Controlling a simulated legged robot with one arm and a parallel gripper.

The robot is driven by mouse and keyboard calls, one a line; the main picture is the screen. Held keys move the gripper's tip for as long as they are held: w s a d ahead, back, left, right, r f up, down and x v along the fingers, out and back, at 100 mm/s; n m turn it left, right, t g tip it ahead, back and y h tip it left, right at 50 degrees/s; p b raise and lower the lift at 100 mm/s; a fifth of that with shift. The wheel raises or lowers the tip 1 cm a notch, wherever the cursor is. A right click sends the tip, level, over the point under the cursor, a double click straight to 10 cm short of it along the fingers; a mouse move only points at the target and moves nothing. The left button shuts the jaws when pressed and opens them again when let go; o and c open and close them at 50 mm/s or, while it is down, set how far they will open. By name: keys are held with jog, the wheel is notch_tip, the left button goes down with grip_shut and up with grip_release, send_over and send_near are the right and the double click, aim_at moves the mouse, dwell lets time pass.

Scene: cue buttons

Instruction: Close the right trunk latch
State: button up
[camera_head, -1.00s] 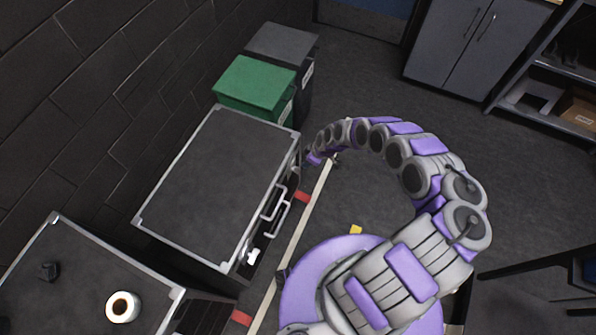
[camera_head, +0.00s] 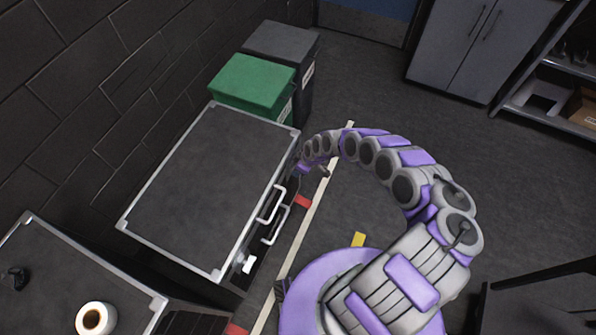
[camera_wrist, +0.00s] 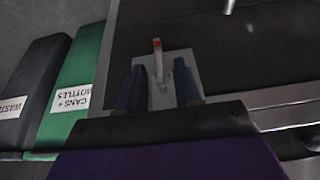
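The trunk (camera_head: 205,185) is a black case with silver edges, its lid down, left of centre in the head view. On its front are two white handles (camera_head: 271,206) and a pale latch (camera_head: 247,264) at the near end. In the wrist view a light grey latch (camera_wrist: 165,65) with a red-tipped lever (camera_wrist: 157,48) is on the trunk's dark front. My gripper (camera_wrist: 160,82) is open; its two dark fingers are apart, with the latch showing between and beyond them. Whether they touch it I cannot tell. In the head view my arm hides this latch at the trunk's far front corner.
A green bin (camera_head: 252,85) and a dark grey bin (camera_head: 282,45) stand just beyond the trunk's far end. Another dark case (camera_head: 60,275) with a white roll (camera_head: 95,319) is at the lower left. The floor right of my arm is clear up to the cabinet (camera_head: 465,50).

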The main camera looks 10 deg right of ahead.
jog(key=shift+a+f, duration=0.15)
jog(key=shift+c, duration=0.5)
grip_shut()
jog(key=shift+t+h, duration=0.3)
jog(key=shift+s+a+t+h, duration=0.1)
jog(key=shift+t+h, duration=0.3)
jog(key=shift+s+a+f+n+t+h+b, duration=0.1)
jog(key=shift+s+a+n+t+h+b, duration=0.15)
jog(key=shift+t+h+b, duration=0.45)
jog(key=shift+s+f+n+t+h+b, duration=0.1)
jog(key=shift+f+n+t+h+b, duration=0.2)
jog(key=shift+t, duration=0.65)
jog(key=shift+s+a+r+n+t+h+b, duration=0.1)
jog(key=shift+s+a+n+t+h+b, duration=0.1)
jog(key=shift+n+t+h+b, duration=0.45)
jog(key=shift+s+f+t+p, duration=0.1)
jog(key=shift+t+p, duration=0.2)
jog(key=shift+t, duration=0.2)
